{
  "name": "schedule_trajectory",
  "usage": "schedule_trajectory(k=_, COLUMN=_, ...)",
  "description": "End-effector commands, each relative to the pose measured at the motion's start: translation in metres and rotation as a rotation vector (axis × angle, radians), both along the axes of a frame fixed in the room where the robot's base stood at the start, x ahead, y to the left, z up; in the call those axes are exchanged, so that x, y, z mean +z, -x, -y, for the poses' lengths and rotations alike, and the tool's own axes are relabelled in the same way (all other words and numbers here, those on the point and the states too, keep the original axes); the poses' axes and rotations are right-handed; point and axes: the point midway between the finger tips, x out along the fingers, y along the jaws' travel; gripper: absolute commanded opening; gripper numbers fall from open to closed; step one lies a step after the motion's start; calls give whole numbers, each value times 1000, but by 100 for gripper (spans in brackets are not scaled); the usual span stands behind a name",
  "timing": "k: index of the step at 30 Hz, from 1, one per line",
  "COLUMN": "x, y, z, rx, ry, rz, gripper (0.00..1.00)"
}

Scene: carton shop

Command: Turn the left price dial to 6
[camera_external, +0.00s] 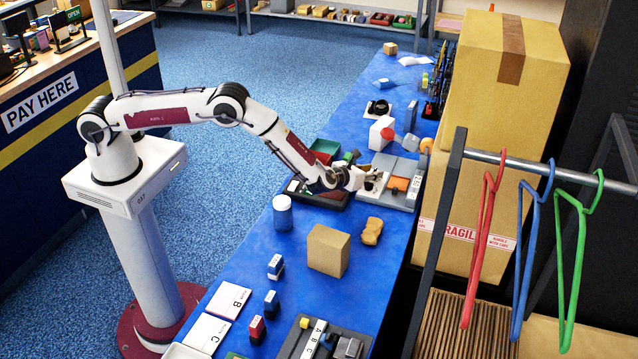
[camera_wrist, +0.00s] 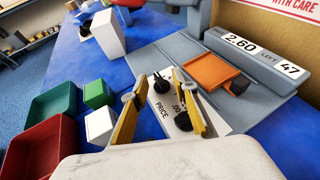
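A grey machine (camera_wrist: 262,110) has a white plate (camera_wrist: 150,122) marked "PRICE" with two black dials. One black dial (camera_wrist: 161,82) lies between my fingertips in the wrist view; I cannot tell if they touch it. The other black dial (camera_wrist: 183,121) sits nearer the camera, beside my right finger. My gripper (camera_wrist: 158,77) is open, its two yellow fingers apart. In the external view my gripper (camera_external: 366,178) is over the machine (camera_external: 408,168) and hides part of the plate. A display (camera_wrist: 240,42) reads 2.60, and a second one (camera_wrist: 291,69) reads 47 with "LEFT". The dial settings are unreadable.
An orange plate (camera_wrist: 211,72) lies on the machine. Red (camera_wrist: 42,146) and green (camera_wrist: 52,103) bins, a green block (camera_wrist: 98,94) and a white block (camera_wrist: 100,126) are to the left. A cardboard box (camera_external: 328,250) stands on the blue table.

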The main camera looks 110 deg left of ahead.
Motion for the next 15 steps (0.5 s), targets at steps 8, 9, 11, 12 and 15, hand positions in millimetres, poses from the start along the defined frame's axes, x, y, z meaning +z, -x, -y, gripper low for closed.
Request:
schedule_trajectory(k=8, x=0, y=0, z=0, rx=0, ry=0, rz=0, gripper=18)
schedule_trajectory(k=9, x=0, y=0, z=0, rx=0, ry=0, rz=0, gripper=7)
schedule_trajectory(k=11, x=0, y=0, z=0, rx=0, ry=0, rz=0, gripper=0)
schedule_trajectory(k=12, x=0, y=0, z=0, rx=0, ry=0, rz=0, gripper=0)
schedule_trajectory(k=15, x=0, y=0, z=0, rx=0, ry=0, rz=0, gripper=0)
